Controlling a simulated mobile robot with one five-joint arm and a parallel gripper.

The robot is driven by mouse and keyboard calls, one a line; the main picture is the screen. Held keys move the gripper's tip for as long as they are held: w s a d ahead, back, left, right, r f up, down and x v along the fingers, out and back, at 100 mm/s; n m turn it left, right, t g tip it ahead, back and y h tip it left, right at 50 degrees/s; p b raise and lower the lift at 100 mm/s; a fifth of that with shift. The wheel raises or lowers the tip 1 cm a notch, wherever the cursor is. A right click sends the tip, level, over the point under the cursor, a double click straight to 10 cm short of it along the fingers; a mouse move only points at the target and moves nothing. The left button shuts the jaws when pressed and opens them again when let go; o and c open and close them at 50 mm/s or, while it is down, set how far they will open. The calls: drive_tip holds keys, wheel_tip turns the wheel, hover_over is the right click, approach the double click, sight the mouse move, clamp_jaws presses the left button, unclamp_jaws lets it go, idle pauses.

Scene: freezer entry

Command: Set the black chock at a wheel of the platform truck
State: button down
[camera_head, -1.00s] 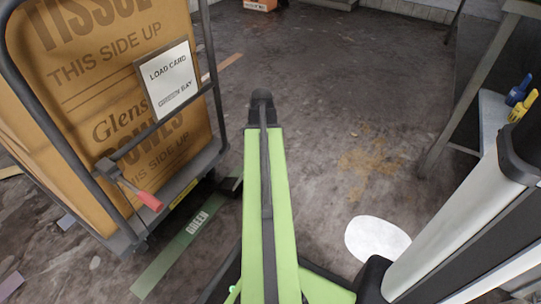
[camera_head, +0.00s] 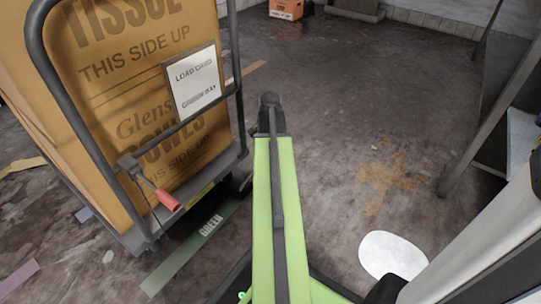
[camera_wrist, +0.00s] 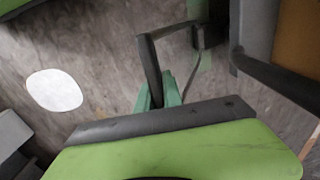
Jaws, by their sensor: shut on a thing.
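In the wrist view my gripper (camera_wrist: 158,92), with teal jaws, is shut around a dark bar that looks like the handle of the black chock (camera_wrist: 151,65). The bar bends right to a dark part near the truck frame; I cannot make out its full shape. The platform truck (camera_head: 133,240), with a dark tube frame, stands left of my arm in the head view and at right in the wrist view (camera_wrist: 270,70). Its wheels are mostly hidden. In the head view my light-green arm hides the gripper. Whether the chock touches a wheel cannot be seen.
A large brown carton (camera_head: 120,90) with a load card (camera_head: 194,82) fills the truck. Green floor tape (camera_head: 190,248) marked GREEN runs beside it. A white disc (camera_head: 392,254) lies on the floor at right. An orange crate (camera_head: 286,9) stands far back. The middle floor is open.

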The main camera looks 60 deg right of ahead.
drive_tip(key=shift+f, duration=0.2)
drive_tip(key=c, duration=1.4)
unclamp_jaws()
wheel_tip(320, 180, up, 17)
drive_tip(key=p, duration=1.7)
drive_tip(key=shift+r, duration=0.2)
